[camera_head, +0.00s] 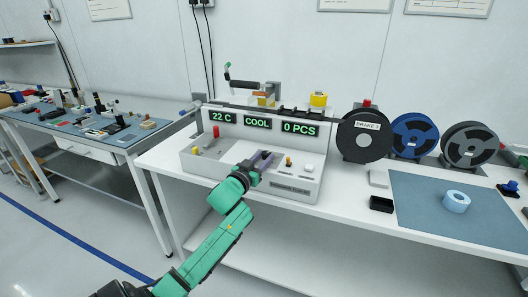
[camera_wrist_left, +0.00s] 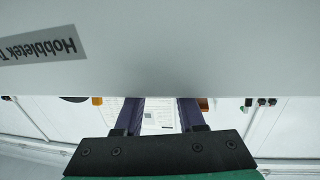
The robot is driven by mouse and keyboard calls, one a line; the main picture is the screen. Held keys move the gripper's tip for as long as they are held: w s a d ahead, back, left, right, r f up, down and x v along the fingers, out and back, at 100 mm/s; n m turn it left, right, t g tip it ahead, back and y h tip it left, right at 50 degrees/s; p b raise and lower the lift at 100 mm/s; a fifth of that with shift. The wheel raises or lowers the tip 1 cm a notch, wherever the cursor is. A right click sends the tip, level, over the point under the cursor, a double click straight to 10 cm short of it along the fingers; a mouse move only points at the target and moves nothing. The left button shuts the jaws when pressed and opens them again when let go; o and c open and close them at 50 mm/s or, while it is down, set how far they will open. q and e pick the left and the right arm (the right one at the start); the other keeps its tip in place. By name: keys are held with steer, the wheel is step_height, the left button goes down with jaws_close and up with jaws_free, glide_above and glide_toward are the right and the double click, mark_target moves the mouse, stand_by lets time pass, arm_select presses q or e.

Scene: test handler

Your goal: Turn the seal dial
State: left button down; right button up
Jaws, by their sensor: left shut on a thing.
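The test handler (camera_head: 290,187) is a white bench machine with green displays reading 22 C, COOL and 0 PCS. My left gripper (camera_head: 264,158), with purple fingers on a green arm, reaches over its front edge onto the control deck. It is shut on the seal dial, which the fingers hide in the head view. In the left wrist view the gripper's fingers (camera_wrist_left: 160,112) stand apart, and their tips pass behind the machine's edge, so the dial is hidden there too. The dial's angle cannot be seen. My right gripper is not in view.
On the deck are a yellow-topped knob (camera_head: 288,161), a white button (camera_head: 308,168) and a red-topped lever (camera_head: 216,132). A cluttered bench (camera_head: 120,142) stands left.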

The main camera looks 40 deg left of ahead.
arm_select(q)
steer(key=shift+a+r+m+h+p, duration=0.15)
steer(key=shift+r+m+h+p, duration=0.2)
steer(key=shift+m+h+p, duration=0.35)
steer(key=shift+a+f+m+h, duration=0.1)
steer(key=shift+f+m+h, duration=0.15)
steer(key=shift+h, duration=0.4)
steer(key=shift+f+m+h, duration=0.1)
steer(key=shift+m+h, duration=0.25)
steer(key=shift+h, duration=0.3)
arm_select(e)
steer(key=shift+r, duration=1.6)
arm_select(q)
steer(key=c, duration=0.5)
jaws_free()
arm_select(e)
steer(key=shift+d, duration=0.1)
arm_select(q)
steer(key=s, duration=1.4)
steer(key=shift+s+a, duration=0.3)
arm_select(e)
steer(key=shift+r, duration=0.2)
